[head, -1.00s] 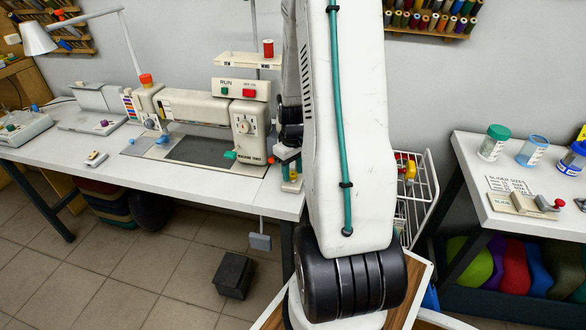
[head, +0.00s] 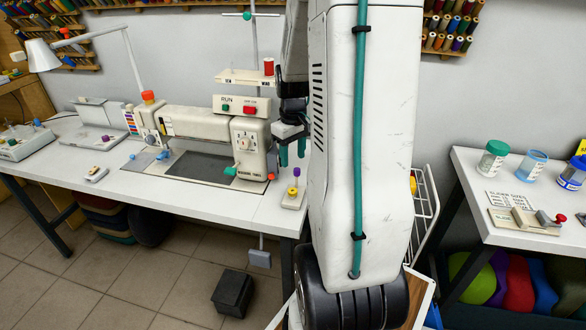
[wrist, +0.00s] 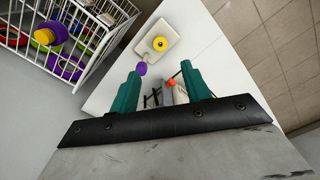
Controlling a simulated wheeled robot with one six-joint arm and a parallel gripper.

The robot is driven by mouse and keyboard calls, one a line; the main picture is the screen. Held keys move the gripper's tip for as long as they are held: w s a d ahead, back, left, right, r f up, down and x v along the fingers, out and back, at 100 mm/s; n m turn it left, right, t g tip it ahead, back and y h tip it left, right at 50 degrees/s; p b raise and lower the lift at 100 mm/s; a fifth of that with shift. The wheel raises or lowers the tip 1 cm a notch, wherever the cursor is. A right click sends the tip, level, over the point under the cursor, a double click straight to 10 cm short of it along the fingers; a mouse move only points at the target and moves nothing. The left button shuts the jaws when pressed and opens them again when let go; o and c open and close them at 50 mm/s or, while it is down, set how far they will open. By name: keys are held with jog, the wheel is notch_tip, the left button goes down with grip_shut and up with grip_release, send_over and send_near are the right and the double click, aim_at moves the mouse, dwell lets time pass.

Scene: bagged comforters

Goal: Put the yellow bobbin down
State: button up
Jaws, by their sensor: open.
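The yellow bobbin (wrist: 160,45) is on a small cream stand (wrist: 166,31) at the table's edge in the wrist view. A purple knob (wrist: 141,68) sits at the stand's near corner. The bobbin lies beyond the fingertips in the wrist view, clear of both. How it is seated on the stand is hard to tell.
The sewing machine (head: 205,125) stands left of my gripper on the white table (head: 130,192). A white wire rack (wrist: 92,50) with coloured spools is beside the table. A second table (head: 470,180) with jars is at the right. Tiled floor lies in front.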

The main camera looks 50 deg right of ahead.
jog(key=a+r+n, duration=0.1)
jog(key=a+r, duration=0.9)
jog(key=a, duration=0.5)
jog(key=s+a+r, duration=0.2)
jog(key=s+a, duration=0.4)
jog(key=a, duration=0.1)
jog(key=s+a+r+n+t, duration=0.1)
jog(key=s+a+r, duration=0.2)
jog(key=s+a, duration=0.3)
jog(key=shift+s+a, duration=0.3)
jog(key=shift+a, duration=0.9)
